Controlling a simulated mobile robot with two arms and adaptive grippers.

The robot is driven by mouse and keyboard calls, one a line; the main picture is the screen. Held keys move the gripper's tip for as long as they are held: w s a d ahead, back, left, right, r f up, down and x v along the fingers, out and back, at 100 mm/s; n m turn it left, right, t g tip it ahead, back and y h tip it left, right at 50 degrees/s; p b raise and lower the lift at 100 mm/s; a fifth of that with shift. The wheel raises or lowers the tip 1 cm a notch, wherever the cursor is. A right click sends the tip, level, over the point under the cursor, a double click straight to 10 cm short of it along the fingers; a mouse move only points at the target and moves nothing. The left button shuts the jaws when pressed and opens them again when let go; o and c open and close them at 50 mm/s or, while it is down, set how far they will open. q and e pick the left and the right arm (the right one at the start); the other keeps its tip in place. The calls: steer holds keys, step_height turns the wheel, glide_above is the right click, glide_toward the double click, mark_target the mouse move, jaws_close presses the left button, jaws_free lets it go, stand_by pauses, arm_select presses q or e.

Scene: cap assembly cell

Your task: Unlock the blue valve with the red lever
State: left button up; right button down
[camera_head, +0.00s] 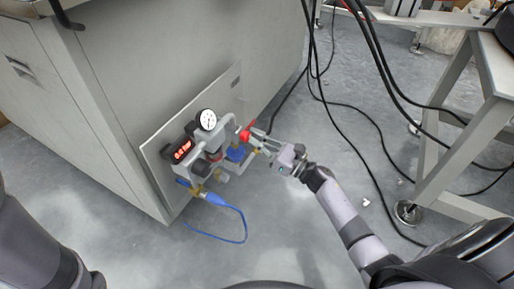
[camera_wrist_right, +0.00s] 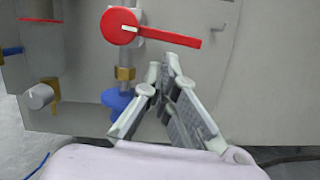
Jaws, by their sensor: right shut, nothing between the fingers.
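The red lever (camera_head: 245,134) is on the valve panel on the side of the grey cabinet. In the right wrist view the red lever (camera_wrist_right: 121,27) has a round hub, and its handle points right and slightly down. The blue valve (camera_head: 235,153) sits just below it; in the wrist view the blue valve (camera_wrist_right: 122,103) is a blue knob under a brass fitting. My right gripper (camera_head: 261,141) is shut and empty. In the wrist view its fingertips (camera_wrist_right: 163,65) meet just below the lever handle; contact is unclear. My left gripper is out of view.
The panel also carries a round gauge (camera_head: 207,119), a red digital display (camera_head: 182,151) and a blue hose (camera_head: 243,222). Black cables (camera_head: 335,105) hang and lie to the right. A metal table frame (camera_head: 447,130) stands at the right. The floor between is mostly clear.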

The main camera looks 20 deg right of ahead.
steer(key=shift+r, duration=0.15)
steer(key=shift+w+d+r+n+b, duration=0.1)
steer(key=shift+d+r+n+b, duration=0.05)
steer(key=shift+r+n+b, duration=0.3)
steer(key=shift+w+d+r+n+b, duration=0.1)
steer(key=shift+r+n+b, duration=0.15)
steer(key=shift+n, duration=0.3)
